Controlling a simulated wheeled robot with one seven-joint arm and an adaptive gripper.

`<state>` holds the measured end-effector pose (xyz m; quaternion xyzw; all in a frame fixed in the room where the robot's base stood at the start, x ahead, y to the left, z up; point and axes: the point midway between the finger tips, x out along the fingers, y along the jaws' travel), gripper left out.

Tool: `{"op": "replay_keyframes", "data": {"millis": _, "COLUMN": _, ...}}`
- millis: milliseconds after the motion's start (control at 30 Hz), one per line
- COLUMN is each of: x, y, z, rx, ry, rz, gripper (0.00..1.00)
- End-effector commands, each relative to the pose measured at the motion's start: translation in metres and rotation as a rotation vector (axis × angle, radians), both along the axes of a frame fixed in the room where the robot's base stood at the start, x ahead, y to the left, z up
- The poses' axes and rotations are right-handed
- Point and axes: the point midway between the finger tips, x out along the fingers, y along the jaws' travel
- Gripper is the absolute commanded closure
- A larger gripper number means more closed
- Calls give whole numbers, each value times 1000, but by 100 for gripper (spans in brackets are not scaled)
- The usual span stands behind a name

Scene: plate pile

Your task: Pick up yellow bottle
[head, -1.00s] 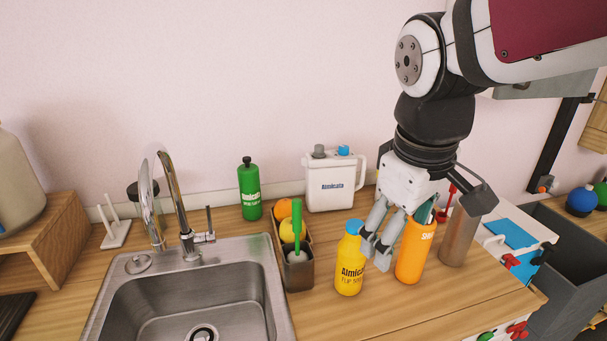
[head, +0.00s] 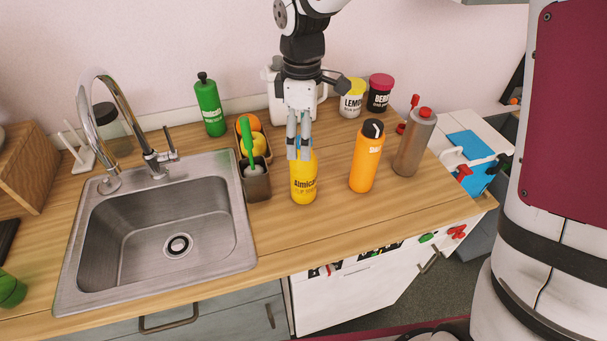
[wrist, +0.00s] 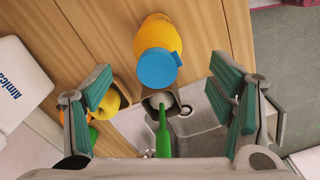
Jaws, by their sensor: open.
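The yellow bottle (head: 304,183) stands upright on the wooden counter, just right of the brush caddy. In the wrist view the yellow bottle (wrist: 157,34) shows from above with its blue cap (wrist: 158,69), between and beyond the fingertips. My gripper (head: 299,150) hangs over the bottle's top in the head view and hides most of the cap. In the wrist view my gripper (wrist: 166,85) has its two green-padded fingers wide apart with nothing between the pads. I cannot tell whether a finger touches the bottle.
An orange bottle (head: 364,160) and a grey-brown bottle (head: 415,145) stand to the right. The brush caddy (head: 257,187) is close on the left, beside the sink (head: 90,250). A white jug (head: 275,105) is behind. Counter in front of the bottle is clear.

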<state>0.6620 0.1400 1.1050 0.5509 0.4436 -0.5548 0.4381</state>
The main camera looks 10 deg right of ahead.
Motion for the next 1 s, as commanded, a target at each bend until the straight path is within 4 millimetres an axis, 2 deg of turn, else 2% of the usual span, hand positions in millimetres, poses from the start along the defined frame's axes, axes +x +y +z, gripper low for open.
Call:
{"op": "replay_keyframes", "data": {"millis": 100, "x": -1, "y": 0, "z": -18, "rx": -1, "ry": 3, "rz": 0, "gripper": 24}}
{"op": "replay_keyframes", "data": {"millis": 367, "x": -1, "y": -1, "z": -36, "rx": -1, "ry": 2, "rz": -1, "gripper": 24}}
{"op": "replay_keyframes", "data": {"millis": 700, "x": 2, "y": -3, "z": -78, "rx": -2, "ry": 1, "rz": -1, "gripper": 24}}
{"op": "replay_keyframes", "data": {"millis": 1000, "x": 3, "y": -3, "z": -83, "rx": -1, "ry": -1, "rz": -1, "gripper": 24}}
